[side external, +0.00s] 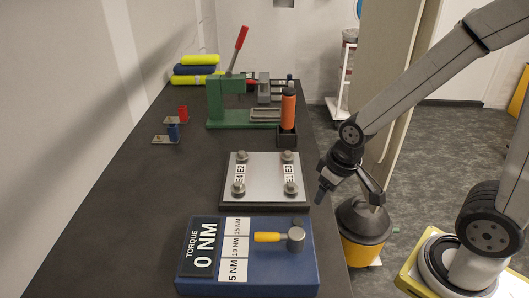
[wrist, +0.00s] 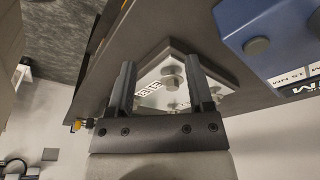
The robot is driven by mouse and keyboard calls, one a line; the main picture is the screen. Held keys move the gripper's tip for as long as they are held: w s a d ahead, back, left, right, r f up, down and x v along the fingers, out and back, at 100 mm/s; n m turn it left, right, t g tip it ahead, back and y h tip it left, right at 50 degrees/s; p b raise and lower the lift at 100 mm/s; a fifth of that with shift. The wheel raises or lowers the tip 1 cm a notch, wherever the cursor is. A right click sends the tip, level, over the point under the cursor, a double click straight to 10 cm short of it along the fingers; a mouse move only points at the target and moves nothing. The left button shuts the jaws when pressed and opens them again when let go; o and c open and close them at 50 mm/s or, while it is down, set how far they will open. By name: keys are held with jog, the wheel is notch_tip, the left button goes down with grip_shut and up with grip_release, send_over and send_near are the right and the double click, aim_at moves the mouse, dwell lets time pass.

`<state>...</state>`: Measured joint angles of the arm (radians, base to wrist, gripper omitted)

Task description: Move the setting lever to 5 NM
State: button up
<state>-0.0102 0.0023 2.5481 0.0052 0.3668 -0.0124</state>
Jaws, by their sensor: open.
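The torque box (side external: 255,268) is a blue unit at the near end of the bench. Its black display (side external: 204,246) reads TORQUE 0 NM. A white scale strip (side external: 235,248) on it is marked 5 NM, 10 NM and 15 NM. The setting lever (side external: 268,237) has a yellow handle and a grey round hub, with the handle pointing left toward the scale. My gripper (side external: 323,190) is open and empty, above the bench's right edge beside the bolt plate, apart from the lever. In the wrist view its two fingers (wrist: 158,88) stand apart. The box's blue corner (wrist: 245,28) shows there at the upper right.
A bolt plate (side external: 264,196) with several bolts and labels E1 to E4 lies behind the box. Further back stand a green press (side external: 228,104) with a red handle and an orange-topped tool (side external: 288,108) in a black holder. Small red and blue pieces sit at left.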

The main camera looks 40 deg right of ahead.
jog(key=w+a+r+n+g+y, duration=0.1)
jog(key=w+a+r+n+g, duration=0.2)
jog(key=a, duration=0.5)
notch_tip(320, 180, up, 6)
jog(key=n+g, duration=0.1)
jog(key=n, duration=0.5)
send_over(267, 232)
jog(key=w+d, duration=0.1)
jog(key=shift+y, duration=0.3)
jog(key=shift+s+a+f, duration=0.15)
jog(key=shift+f, duration=1.15)
jog(key=shift+s+a+f, duration=0.1)
jog(key=shift+s+f, duration=0.1)
jog(key=shift+f, duration=1.1)
jog(key=shift+s+a+f, duration=0.15)
jog(key=shift+f, duration=1.15)
grip_shut()
